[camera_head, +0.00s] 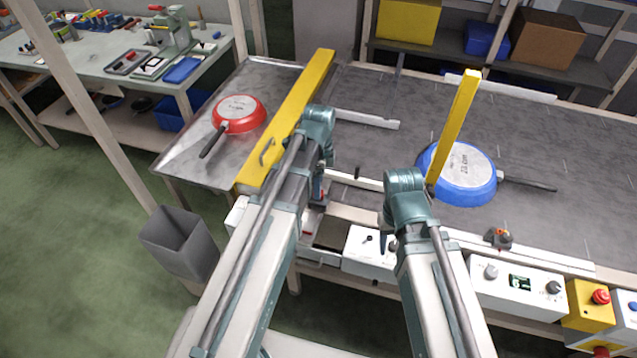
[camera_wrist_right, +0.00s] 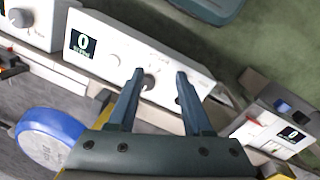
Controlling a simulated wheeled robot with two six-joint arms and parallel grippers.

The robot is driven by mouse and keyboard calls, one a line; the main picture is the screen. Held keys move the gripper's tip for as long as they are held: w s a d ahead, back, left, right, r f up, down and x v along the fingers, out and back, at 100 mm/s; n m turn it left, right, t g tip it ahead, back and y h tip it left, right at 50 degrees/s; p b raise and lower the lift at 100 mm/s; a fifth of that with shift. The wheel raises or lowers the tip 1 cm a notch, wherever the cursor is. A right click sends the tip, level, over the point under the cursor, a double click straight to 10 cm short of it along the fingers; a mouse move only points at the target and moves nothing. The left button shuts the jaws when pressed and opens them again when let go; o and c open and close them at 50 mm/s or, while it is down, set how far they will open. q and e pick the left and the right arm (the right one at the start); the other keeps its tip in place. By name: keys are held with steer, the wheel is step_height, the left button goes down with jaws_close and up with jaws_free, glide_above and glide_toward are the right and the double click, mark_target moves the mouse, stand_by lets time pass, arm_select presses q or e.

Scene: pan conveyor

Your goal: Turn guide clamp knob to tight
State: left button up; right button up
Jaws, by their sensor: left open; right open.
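A white control panel (camera_wrist_right: 135,48) with a display reading 0 carries a grey round knob (camera_wrist_right: 148,82), seen between my fingers in the right wrist view. I cannot read the labels, so I cannot tell if it is the guide clamp knob. My right gripper (camera_wrist_right: 160,75) is open around or just above the knob; contact cannot be told. In the head view, my right gripper (camera_head: 385,243) points down at the panel (camera_head: 362,258), partly hidden by my arm. My left gripper (camera_head: 312,205) is open, mostly hidden, near the left end of the panels.
A yellow bar (camera_head: 310,85) crosses the conveyor, with a red pan (camera_head: 240,112) left of it. A second yellow bar (camera_head: 458,120) stands by a blue pan (camera_head: 462,185).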

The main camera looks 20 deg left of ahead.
arm_select(q)
step_height(320, 180, up, 11)
steer(key=p, duration=1)
steer(key=shift+w, duration=0.2)
steer(key=s+d+n, duration=0.5)
steer(key=s+n, duration=0.1)
steer(key=s, duration=0.1)
steer(key=s+d+f+n+y+b, duration=0.1)
steer(key=s+d+n, duration=0.4)
steer(key=s+n, duration=0.1)
steer(key=shift+s+d+f+b, duration=0.25)
steer(key=shift+s+d+b, duration=0.05)
steer(key=shift+s, duration=0.55)
